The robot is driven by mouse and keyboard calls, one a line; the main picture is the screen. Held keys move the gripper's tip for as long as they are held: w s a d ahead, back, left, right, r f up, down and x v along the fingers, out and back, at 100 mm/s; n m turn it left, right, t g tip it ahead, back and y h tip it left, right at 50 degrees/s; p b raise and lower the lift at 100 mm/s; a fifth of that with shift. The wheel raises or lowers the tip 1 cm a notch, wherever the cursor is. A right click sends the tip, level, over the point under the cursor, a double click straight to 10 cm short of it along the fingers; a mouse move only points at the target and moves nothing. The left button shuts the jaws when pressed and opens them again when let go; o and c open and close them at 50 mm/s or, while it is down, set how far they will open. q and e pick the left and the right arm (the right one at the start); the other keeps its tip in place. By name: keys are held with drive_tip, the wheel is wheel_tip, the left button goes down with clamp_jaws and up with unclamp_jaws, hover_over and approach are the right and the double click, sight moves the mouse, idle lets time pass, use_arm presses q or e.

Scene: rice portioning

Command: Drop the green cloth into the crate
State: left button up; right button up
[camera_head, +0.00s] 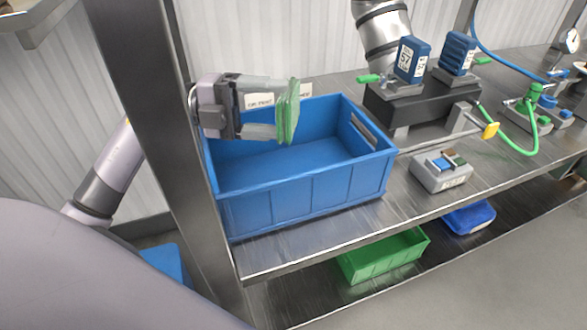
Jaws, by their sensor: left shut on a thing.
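The green cloth (288,112) is a flat, folded piece held upright between the fingertips of my left gripper (284,110). The gripper comes in from the left and is shut on it. The blue crate (305,198) stands on the metal bench, open at the top. The gripper and cloth are over the left back part of the crate's opening. The cloth's lower edge looks near rim height; its exact height over the crate floor I cannot tell. The crate floor that shows is bare. My right gripper is not in view.
A metal post (163,130) stands left of the crate, close to my left arm. To the right are a grey box with small blocks (441,172), a dark stand with blue units (411,62) and a green hose (526,138). A green crate (384,258) and a blue container (469,218) sit on the lower shelf.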

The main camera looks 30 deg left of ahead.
use_arm(q)
drive_tip(key=o, duration=1)
drive_tip(key=shift+c, duration=0.2)
wheel_tip(320, 180, up, 20)
drive_tip(key=p, duration=0.1)
drive_tip(key=shift+p, duration=0.3)
